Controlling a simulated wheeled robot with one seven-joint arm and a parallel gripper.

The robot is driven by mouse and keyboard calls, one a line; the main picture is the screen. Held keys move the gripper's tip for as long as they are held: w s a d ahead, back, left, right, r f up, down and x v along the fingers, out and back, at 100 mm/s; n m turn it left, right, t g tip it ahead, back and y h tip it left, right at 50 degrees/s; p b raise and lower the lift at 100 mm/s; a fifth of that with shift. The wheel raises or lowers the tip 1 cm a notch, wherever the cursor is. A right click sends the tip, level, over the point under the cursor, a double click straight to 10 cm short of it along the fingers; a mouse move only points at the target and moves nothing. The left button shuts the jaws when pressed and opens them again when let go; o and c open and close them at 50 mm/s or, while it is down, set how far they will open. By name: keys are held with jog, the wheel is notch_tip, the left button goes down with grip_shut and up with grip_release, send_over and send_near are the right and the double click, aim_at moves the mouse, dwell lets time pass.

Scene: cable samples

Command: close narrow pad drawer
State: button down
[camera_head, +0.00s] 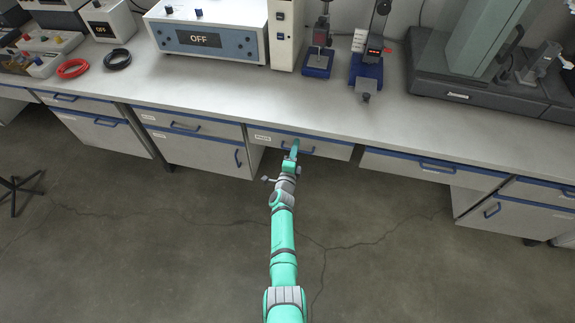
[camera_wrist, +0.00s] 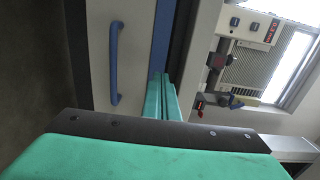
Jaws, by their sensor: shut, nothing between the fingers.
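The drawer front (camera_head: 330,150) under the middle of the bench is pale, with a blue top edge, a small label at its left and a blue bar handle (camera_head: 306,151). In the wrist view the drawer front (camera_wrist: 135,75) fills the left, with its handle (camera_wrist: 114,62) upright in the picture. My gripper (camera_head: 296,143) is at the drawer front, over the handle's left part in the head view. In the wrist view my gripper (camera_wrist: 166,78) is shut and empty, its green fingertips beside the drawer's blue top edge. Contact is unclear. I cannot tell how far the drawer stands out.
The bench top (camera_head: 220,95) overhangs the drawers. Neighbouring drawers sit left (camera_head: 190,124) and right (camera_head: 430,167). Instruments stand at the back, including an "OFF" box (camera_head: 205,38) and a blue-based stand (camera_head: 366,72). Cable coils (camera_head: 117,59) lie at left.

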jog(key=v, duration=1)
jog(key=s+r+n+y, duration=0.25)
jog(key=s+n, duration=0.85)
jog(key=s, duration=1.9)
jog(key=s+a+r+n+g+y, duration=0.1)
jog(key=s+a+r+n+g, duration=0.1)
jog(key=s+r+n, duration=0.7)
jog(key=s+r, duration=0.6)
jog(key=s, duration=0.4)
jog(key=shift+s+a+r+n+y, duration=0.25)
jog(key=shift+s+r+n+y, duration=0.05)
jog(key=shift+s+r+y, duration=0.05)
